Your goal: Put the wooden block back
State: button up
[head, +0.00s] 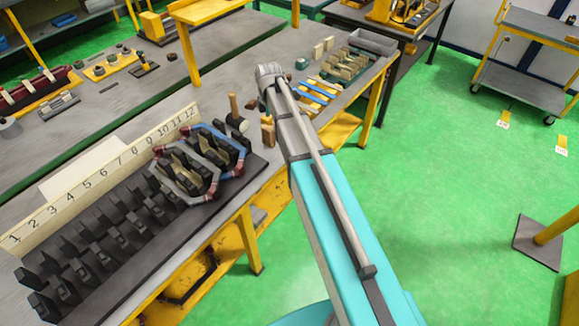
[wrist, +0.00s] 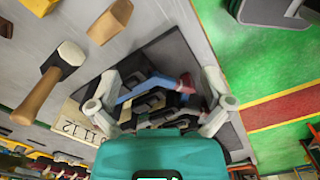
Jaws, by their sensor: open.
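In the head view, a small tan wooden block (head: 267,132) stands on the bench near its front edge, just left of my arm. A tan block, which looks like the same one, shows at the top of the wrist view (wrist: 110,21). My gripper (wrist: 157,112) is open in the wrist view, with its two fingers spread and nothing between them. Beyond the fingers lie the dark slotted fixture and its blue and red-ended coils (wrist: 150,90). The block is outside the jaws and apart from them. In the head view my gripper is hidden.
A mallet (wrist: 50,80) lies left of the jaws in the wrist view. The numbered strip (head: 120,165) runs behind the slotted fixture (head: 110,240). Two more tan blocks (head: 323,48) and a grey tray (head: 372,41) are at the bench's far end.

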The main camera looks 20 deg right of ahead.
jog(key=s+m, duration=1.9)
jog(key=s, duration=0.3)
jog(key=shift+d, duration=0.2)
